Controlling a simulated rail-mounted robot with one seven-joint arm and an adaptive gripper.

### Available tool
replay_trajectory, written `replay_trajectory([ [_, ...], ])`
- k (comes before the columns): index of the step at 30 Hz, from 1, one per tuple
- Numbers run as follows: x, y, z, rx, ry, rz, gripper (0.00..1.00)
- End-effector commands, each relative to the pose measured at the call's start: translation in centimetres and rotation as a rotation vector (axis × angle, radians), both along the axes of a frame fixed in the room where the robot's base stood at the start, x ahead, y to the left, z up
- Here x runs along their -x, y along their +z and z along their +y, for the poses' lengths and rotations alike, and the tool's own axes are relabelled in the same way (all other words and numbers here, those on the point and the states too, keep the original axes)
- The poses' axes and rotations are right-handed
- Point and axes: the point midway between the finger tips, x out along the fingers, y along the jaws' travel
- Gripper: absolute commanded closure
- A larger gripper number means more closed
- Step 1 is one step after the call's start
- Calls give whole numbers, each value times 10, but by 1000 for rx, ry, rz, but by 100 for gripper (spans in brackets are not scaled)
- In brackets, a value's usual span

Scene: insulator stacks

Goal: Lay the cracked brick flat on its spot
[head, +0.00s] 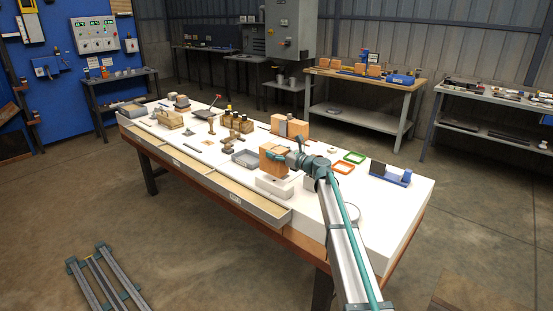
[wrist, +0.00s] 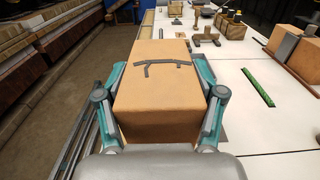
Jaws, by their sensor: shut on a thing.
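The cracked brick (wrist: 160,105) is orange-tan, with a dark branching crack across its upper face in the wrist view. My gripper (wrist: 161,78) is shut on it, with one teal-and-grey finger along each side. In the head view the brick (head: 270,161) is at my gripper (head: 284,155), above or just behind a pale block (head: 275,186) near the table's front edge. I cannot tell whether the brick touches anything below. A green frame (head: 355,157) and an orange frame (head: 343,168) lie to the right. I cannot tell which place is the brick's spot.
A grey tray (head: 246,158) lies left of the brick. Another brick (head: 297,128) with a grey piece against it stands behind. Dark bottles (head: 228,117) and small fittings occupy the table's left half. A blue fixture (head: 390,175) is at right. White tabletop (head: 395,205) is bare at front right.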

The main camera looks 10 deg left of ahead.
Motion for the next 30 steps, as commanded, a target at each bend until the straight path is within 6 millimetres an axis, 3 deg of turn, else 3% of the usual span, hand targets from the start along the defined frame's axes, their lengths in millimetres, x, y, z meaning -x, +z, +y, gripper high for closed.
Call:
replay_trajectory([
  [6,1,-25,0,-1,0,1,89],
  [30,1,-38,0,-1,0,0,90],
])
